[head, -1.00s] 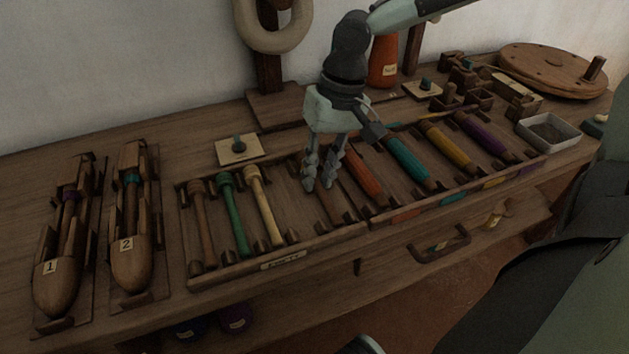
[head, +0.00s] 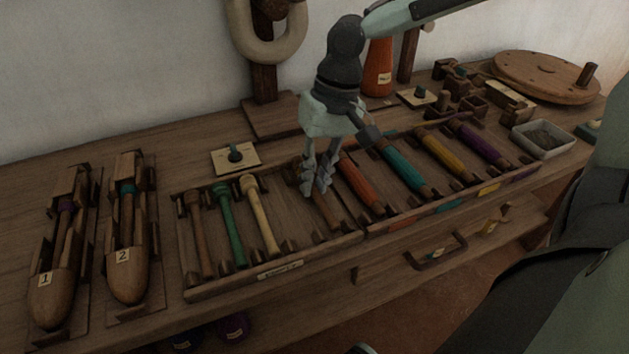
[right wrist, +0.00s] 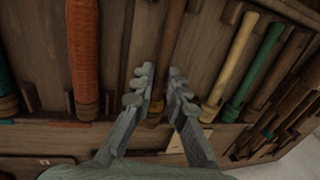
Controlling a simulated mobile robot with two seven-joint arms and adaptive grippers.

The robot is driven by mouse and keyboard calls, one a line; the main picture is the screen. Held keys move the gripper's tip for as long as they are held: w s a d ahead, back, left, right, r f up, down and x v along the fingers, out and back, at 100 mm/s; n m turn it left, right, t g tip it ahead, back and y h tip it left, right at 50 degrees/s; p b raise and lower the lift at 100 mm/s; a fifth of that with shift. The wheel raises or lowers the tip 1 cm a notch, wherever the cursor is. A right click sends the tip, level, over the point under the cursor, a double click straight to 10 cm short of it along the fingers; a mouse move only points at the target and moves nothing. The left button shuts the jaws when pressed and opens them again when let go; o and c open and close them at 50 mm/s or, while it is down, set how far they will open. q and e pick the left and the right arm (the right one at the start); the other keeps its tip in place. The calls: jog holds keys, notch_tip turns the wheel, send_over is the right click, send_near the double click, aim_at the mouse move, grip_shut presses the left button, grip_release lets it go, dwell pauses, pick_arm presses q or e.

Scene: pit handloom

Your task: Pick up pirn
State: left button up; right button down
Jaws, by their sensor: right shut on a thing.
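A bare brown pirn (head: 329,213) lies at the right end of the left tray (head: 225,290), its upper part hidden by my gripper. My right gripper (head: 315,188) points down over it with its fingers shut on this pirn. The right wrist view shows the pirn (right wrist: 171,45) running between the two fingers (right wrist: 157,100). It still lies in line with the tray; I cannot tell whether it is clear of its supports. Further left in the tray lie a brown pirn (head: 202,235), a green pirn (head: 232,222) and a cream pirn (head: 261,216). My left gripper is not in view.
Wound pirns in orange (head: 361,184), teal (head: 404,168), yellow (head: 445,152) and purple (head: 482,143) fill the tray to the right, the orange one close to my gripper. Shuttles 1 (head: 50,300) and 2 (head: 128,275) lie at the left. A grey dish (head: 571,146) stands at the right.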

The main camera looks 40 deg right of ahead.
aim_at(315, 184)
notch_tip(315, 184, up, 3)
jog(key=shift+p, duration=0.3)
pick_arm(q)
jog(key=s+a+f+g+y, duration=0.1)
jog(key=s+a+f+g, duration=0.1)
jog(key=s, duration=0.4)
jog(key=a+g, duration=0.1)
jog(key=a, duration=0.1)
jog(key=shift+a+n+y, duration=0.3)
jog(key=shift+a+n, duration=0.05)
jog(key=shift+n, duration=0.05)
pick_arm(e)
jog(key=s+a+r, duration=0.6)
jog(key=a, duration=0.4)
jog(key=shift+s+r, duration=0.2)
jog(key=shift+r, duration=0.2)
